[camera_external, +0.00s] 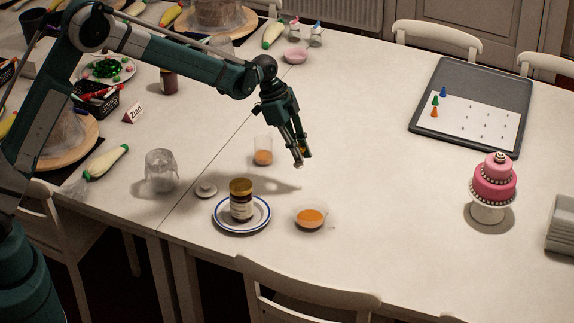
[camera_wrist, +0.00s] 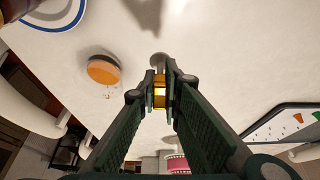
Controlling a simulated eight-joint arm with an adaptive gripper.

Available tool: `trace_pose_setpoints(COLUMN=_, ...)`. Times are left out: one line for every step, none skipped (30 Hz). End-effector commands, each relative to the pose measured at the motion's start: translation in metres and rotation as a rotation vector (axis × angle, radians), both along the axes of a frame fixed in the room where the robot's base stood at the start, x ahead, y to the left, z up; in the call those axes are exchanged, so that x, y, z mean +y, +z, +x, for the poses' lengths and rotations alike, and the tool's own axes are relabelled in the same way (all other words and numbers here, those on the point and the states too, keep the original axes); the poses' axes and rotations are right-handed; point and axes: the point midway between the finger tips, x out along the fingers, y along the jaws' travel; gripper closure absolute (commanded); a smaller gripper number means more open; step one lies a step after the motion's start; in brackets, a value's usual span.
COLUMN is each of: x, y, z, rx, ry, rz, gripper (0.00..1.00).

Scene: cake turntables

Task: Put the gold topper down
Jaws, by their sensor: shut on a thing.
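My gripper (camera_external: 299,160) is above the table's middle, pointing down. In the wrist view its fingertips (camera_wrist: 160,91) are shut on the small gold topper (camera_wrist: 159,98). The topper is mostly hidden between the fingers in the external view. The gripper hangs in the air, just right of a glass with orange contents (camera_external: 263,157). A gap shows between it and the tabletop.
A pink tiered cake (camera_external: 494,182) stands on the right. A grey tray (camera_external: 513,85) with a marked white sheet (camera_external: 470,119) lies behind. The centre-right table is clear.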

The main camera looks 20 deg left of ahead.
Motion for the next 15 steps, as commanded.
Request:
trace_pose_setpoints(x=0.0, y=-0.008, z=0.0, rx=0.0, ry=0.0, rz=0.0, gripper=0.98)
trace_pose_setpoints(x=0.0, y=-0.012, z=0.0, rx=0.0, ry=0.0, rz=0.0, gripper=0.98)
trace_pose_setpoints(x=0.0, y=-0.019, z=0.0, rx=0.0, ry=0.0, rz=0.0, gripper=0.98)
trace_pose_setpoints(x=0.0, y=-0.023, z=0.0, rx=0.0, ry=0.0, rz=0.0, gripper=0.98)
trace_pose_setpoints(x=0.0, y=-0.028, z=0.0, rx=0.0, ry=0.0, rz=0.0, gripper=0.98)
trace_pose_setpoints(x=0.0, y=-0.033, z=0.0, rx=0.0, ry=0.0, rz=0.0, gripper=0.98)
trace_pose_setpoints(x=0.0, y=-0.036, z=0.0, rx=0.0, ry=0.0, rz=0.0, gripper=0.98)
trace_pose_setpoints(x=0.0, y=-0.039, z=0.0, rx=0.0, ry=0.0, rz=0.0, gripper=0.98)
trace_pose_setpoints(x=0.0, y=-0.042, z=0.0, rx=0.0, ry=0.0, rz=0.0, gripper=0.98)
trace_pose_setpoints(x=0.0, y=-0.044, z=0.0, rx=0.0, ry=0.0, rz=0.0, gripper=0.98)
trace_pose_setpoints(x=0.0, y=-0.046, z=0.0, rx=0.0, ry=0.0, rz=0.0, gripper=0.98)
trace_pose_setpoints(x=0.0, y=-0.048, z=0.0, rx=0.0, ry=0.0, rz=0.0, gripper=0.98)
trace_pose_setpoints(x=0.0, y=-0.048, z=0.0, rx=0.0, ry=0.0, rz=0.0, gripper=0.98)
trace_pose_setpoints(x=0.0, y=-0.049, z=0.0, rx=0.0, ry=0.0, rz=0.0, gripper=0.98)
trace_pose_setpoints(x=0.0, y=-0.049, z=0.0, rx=0.0, ry=0.0, rz=0.0, gripper=0.98)
